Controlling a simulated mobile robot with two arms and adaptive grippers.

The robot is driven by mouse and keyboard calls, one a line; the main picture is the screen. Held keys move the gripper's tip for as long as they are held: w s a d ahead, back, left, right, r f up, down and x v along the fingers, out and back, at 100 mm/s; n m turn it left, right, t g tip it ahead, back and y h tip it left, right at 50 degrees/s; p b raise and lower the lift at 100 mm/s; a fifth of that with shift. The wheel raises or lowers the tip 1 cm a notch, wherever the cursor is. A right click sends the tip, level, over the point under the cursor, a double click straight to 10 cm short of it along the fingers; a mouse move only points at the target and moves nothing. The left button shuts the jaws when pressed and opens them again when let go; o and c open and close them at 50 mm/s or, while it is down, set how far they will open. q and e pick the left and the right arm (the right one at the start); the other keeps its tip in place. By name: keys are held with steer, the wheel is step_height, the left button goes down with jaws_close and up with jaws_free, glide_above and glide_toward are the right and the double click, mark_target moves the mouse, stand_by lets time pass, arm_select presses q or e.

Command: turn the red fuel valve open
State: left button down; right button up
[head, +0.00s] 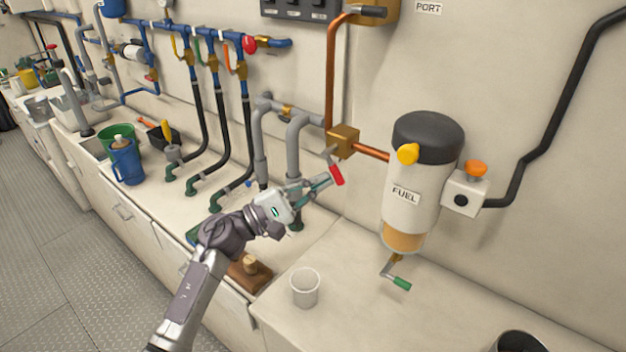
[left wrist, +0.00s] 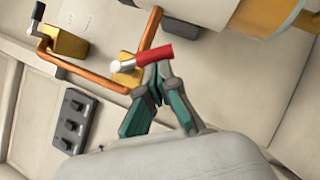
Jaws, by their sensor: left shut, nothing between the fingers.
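The red fuel valve handle (head: 337,175) hangs down and slightly right from a brass valve block (head: 343,139) on the copper pipe, left of the FUEL filter. In the left wrist view the red grip (left wrist: 154,55) sits on a pale metal lever in front of the brass block (left wrist: 124,72). My left gripper (head: 329,181) reaches in from the lower left, its fingertips right at the red grip. In the left wrist view the fingertips (left wrist: 157,72) are closed together just below the grip, with nothing between them; contact is hard to tell. My right gripper is not in view.
The white FUEL filter (head: 408,195) with a black cap stands right of the valve, with a green-handled drain (head: 401,283) below. Grey pipes (head: 297,150) rise just left of the valve.

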arm_select(q)
steer(key=shift+f, duration=0.1)
steer(key=s+d+r+n+t+y+b, duration=0.1)
steer(key=n+t+b, duration=0.1)
steer(key=n, duration=0.3)
steer(key=d+n+t+y+b, duration=0.1)
steer(key=n+t+b, duration=0.2)
steer(key=n+t, duration=0.1)
steer(key=s+d+r+n+t+y+b, duration=0.1)
steer(key=n+t+b, duration=0.1)
steer(key=n, duration=0.4)
steer(key=shift+s+d+r+n+t+y+b, duration=0.3)
steer(key=shift+s+t+y+b, duration=0.1)
steer(key=shift+t, duration=0.5)
steer(key=shift+r, duration=0.1)
